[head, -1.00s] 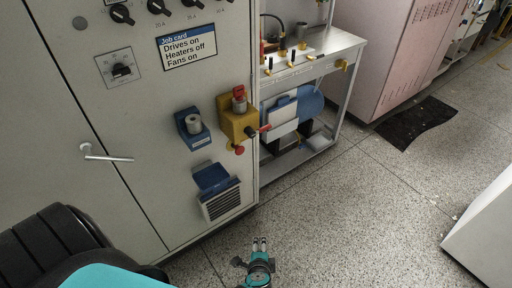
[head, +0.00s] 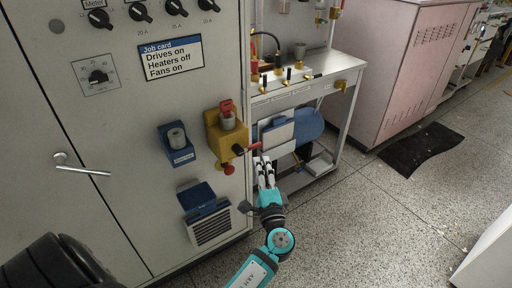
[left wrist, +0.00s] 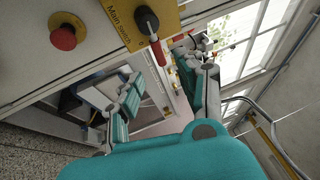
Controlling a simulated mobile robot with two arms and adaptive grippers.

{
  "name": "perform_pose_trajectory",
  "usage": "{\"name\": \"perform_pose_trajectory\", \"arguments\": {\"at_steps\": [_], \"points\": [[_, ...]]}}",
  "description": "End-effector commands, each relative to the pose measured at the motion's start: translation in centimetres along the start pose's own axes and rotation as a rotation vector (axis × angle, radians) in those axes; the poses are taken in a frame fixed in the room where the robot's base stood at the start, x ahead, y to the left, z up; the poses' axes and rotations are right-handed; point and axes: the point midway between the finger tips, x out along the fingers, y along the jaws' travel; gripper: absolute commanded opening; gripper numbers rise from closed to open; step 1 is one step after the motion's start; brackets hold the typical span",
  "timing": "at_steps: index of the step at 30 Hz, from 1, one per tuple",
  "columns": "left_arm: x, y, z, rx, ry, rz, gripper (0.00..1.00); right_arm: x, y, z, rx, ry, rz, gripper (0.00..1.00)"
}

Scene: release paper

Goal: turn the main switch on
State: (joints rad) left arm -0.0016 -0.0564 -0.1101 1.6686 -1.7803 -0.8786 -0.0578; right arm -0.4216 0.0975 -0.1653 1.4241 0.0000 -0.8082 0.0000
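The main switch is a yellow box (head: 213,140) on the cabinet's right edge. In the left wrist view its yellow plate (left wrist: 112,14) reads "Main switch" and bears a black knob (left wrist: 147,22) with a red-ended handle (left wrist: 158,52). In the head view the red handle (head: 247,148) sticks out to the right. My left gripper (head: 263,162) is just right of and below the handle, fingers pointing up. In the left wrist view the fingers (left wrist: 160,75) are spread apart with nothing between them; the handle end is near the gap. My right gripper is out of view.
A red mushroom button (head: 229,169) sits below the switch and a red-topped part (head: 227,106) above it. A blue socket box (head: 177,143) is to the left. A metal bench (head: 330,68) stands close on the right.

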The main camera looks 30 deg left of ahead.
Motion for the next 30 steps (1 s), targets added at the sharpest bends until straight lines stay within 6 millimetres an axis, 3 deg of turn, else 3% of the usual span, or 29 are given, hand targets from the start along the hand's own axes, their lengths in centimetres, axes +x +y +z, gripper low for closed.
{"name": "perform_pose_trajectory", "arguments": {"at_steps": [6,12,25,30], "points": [[4.7,-0.1,0.0,0.000,0.000,-0.001,0.38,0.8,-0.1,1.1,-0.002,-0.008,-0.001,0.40],[7.3,0.0,-0.1,0.001,0.001,0.000,0.38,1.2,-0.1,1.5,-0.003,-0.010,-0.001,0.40],[8.2,0.1,-0.1,0.000,0.002,0.002,0.37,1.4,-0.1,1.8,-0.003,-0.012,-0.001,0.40],[8.1,0.1,-0.1,0.000,0.002,0.002,0.15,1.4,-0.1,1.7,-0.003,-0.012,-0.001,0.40]]}}
